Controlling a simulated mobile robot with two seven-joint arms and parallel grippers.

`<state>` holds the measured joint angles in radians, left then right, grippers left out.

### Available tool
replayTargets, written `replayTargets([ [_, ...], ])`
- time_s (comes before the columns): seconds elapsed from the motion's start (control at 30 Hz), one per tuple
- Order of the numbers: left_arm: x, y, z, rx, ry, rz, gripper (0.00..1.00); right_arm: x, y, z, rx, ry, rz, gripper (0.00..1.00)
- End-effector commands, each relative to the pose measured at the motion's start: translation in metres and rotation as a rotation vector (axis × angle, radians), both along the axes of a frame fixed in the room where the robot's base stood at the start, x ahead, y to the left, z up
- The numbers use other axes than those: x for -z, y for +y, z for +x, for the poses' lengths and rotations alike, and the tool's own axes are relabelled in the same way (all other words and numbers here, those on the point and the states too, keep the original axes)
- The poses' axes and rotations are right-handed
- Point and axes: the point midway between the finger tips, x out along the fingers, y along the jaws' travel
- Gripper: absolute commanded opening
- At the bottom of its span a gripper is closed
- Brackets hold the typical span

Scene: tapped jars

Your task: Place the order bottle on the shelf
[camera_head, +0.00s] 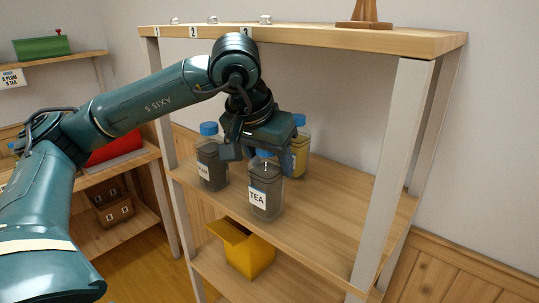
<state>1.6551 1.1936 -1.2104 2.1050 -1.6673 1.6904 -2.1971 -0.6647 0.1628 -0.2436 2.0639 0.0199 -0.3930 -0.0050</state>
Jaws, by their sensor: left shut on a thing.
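A dark, see-through bottle labelled TEA (265,192) stands upright at the middle shelf board (325,212). Its blue cap is partly hidden by my left gripper (260,158). The gripper comes down from above and is shut on this bottle near its top. I cannot tell whether the bottle's base touches the board. A second dark bottle (211,172) with a blue cap stands to its left, its label too small to read. A third bottle (300,153) with a blue cap and yellowish label stands behind on the right, partly hidden by the gripper. My right gripper is not in view.
The top board (330,38) carries number tags 1, 2 and 3 and a wooden stand (366,14). A white post (393,170) stands at the right front. An open yellow box (248,257) sits on the lower board. The middle board is clear right of the bottles.

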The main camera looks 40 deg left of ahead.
Motion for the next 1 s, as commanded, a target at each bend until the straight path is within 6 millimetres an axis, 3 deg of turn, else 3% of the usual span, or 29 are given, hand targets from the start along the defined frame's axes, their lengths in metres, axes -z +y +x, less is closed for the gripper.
replayTargets([
  [0.47,0.010,0.000,0.002,-0.001,-0.001,0.000,0.21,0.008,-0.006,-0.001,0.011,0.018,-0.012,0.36],
  [0.5,0.010,0.000,0.002,0.000,0.000,0.001,0.53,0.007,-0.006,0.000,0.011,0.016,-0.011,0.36],
  [0.77,0.009,0.000,0.002,0.000,0.000,0.001,0.75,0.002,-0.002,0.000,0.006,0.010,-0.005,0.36],
  [1.0,0.007,0.000,0.002,0.000,0.000,0.001,0.75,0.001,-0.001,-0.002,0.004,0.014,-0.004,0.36],
])
